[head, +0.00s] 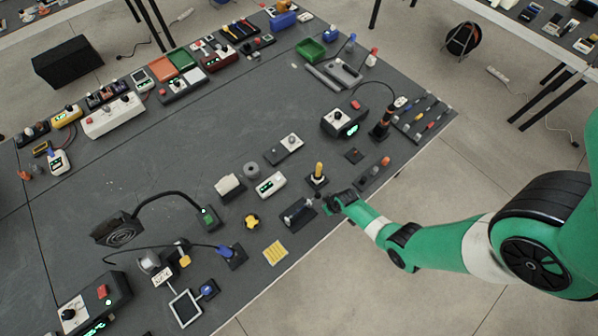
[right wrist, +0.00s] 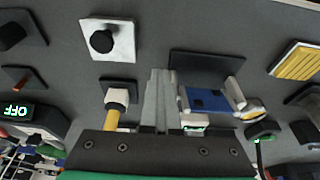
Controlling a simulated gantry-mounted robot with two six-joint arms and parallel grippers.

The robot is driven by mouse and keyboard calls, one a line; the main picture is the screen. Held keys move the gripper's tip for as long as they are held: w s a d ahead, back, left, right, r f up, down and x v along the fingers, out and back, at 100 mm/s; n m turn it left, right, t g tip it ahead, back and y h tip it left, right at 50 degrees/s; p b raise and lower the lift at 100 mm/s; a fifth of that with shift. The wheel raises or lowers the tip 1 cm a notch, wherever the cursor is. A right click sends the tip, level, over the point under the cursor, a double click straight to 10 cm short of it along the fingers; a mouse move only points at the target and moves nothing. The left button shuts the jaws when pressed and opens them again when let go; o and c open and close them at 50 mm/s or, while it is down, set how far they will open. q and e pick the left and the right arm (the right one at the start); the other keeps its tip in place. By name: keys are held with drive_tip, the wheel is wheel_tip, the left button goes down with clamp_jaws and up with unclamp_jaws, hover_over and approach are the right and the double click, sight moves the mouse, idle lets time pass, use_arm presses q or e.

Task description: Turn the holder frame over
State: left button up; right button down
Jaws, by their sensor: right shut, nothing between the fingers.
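What I take to be the holder frame (head: 299,213) is a dark piece with pale end parts near the table's front edge. In the right wrist view it shows as a blue bar (right wrist: 206,99) between pale end pieces beside a dark plate (right wrist: 208,67). My right gripper (head: 330,201) is just to its right in the head view. In the wrist view the two grey fingers (right wrist: 159,95) are together and empty, beside the frame's left end. I cannot tell whether they touch it. My left gripper is in neither view.
A yellow-handled tool on a dark base (head: 318,176) stands close behind my right gripper. A yellow ridged pad (head: 275,252), a yellow knob (head: 252,221) and a white display box (head: 270,185) lie to the left. The table's middle (head: 190,135) is mostly clear.

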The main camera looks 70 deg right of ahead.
drive_tip(key=shift+s+a+f+b, duration=0.15)
drive_tip(key=shift+s+f+b, duration=0.2)
drive_tip(key=shift+f, duration=0.35)
drive_tip(key=shift+f+b, duration=0.9)
drive_tip(key=c, duration=0.7)
unclamp_jaws()
drive_tip(key=shift+r, duration=0.1)
